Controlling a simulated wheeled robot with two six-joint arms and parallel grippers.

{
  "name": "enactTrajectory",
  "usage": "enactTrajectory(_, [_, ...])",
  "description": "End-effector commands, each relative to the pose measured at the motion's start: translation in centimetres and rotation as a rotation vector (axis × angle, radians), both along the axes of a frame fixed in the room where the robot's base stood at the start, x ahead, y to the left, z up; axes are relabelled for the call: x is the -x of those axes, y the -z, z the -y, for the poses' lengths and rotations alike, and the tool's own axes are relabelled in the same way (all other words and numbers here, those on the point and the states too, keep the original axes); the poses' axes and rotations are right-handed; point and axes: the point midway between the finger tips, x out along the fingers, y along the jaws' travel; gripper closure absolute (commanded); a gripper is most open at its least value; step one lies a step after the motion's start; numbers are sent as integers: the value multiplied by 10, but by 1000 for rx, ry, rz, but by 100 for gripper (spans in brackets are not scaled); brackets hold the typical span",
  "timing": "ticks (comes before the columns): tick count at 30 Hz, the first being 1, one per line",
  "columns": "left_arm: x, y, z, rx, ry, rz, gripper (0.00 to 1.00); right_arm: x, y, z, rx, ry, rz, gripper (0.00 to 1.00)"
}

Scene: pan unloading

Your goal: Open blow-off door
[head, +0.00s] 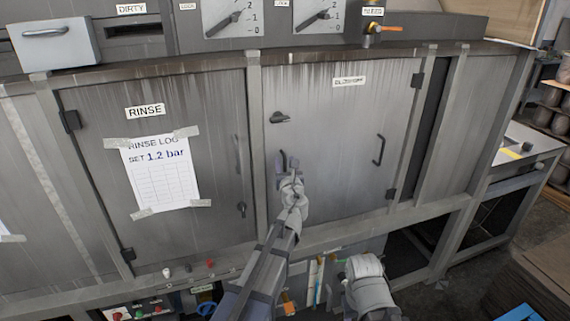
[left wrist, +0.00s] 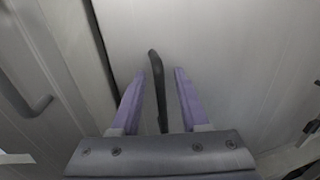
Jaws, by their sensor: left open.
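The blow-off door (head: 335,135) is the grey metal door right of the rinse door, with a small label (head: 349,81) near its top. It looks shut, with hinges on its right edge. Its dark upright handle near the left edge shows in the left wrist view (left wrist: 158,85). My left gripper (head: 284,160) is open at this handle. In the left wrist view its two purple fingers (left wrist: 158,95) stand either side of the handle, with gaps visible. Part of my right arm shows at the bottom of the head view, but its gripper does not show.
A dark latch knob (head: 279,118) sits above the handle, and another handle (head: 378,149) is on the door's right part. The rinse door (head: 220,110) with a paper log (head: 163,175) is to the left. A frame rail runs below the doors.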

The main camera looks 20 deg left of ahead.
Motion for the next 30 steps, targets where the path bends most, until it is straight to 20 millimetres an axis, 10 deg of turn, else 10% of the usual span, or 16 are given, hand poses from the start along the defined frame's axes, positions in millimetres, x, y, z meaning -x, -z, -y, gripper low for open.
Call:
enactTrajectory(7, [0,0,0,0,0,0,58,0,0,0,0,0,0,50])
enactTrajectory(18, [0,0,0,0,0,0,99,0,0,0,0,0,0,50])
enactTrajectory(30, [0,0,0,0,0,0,100,0,0,0,0,0,0,50])
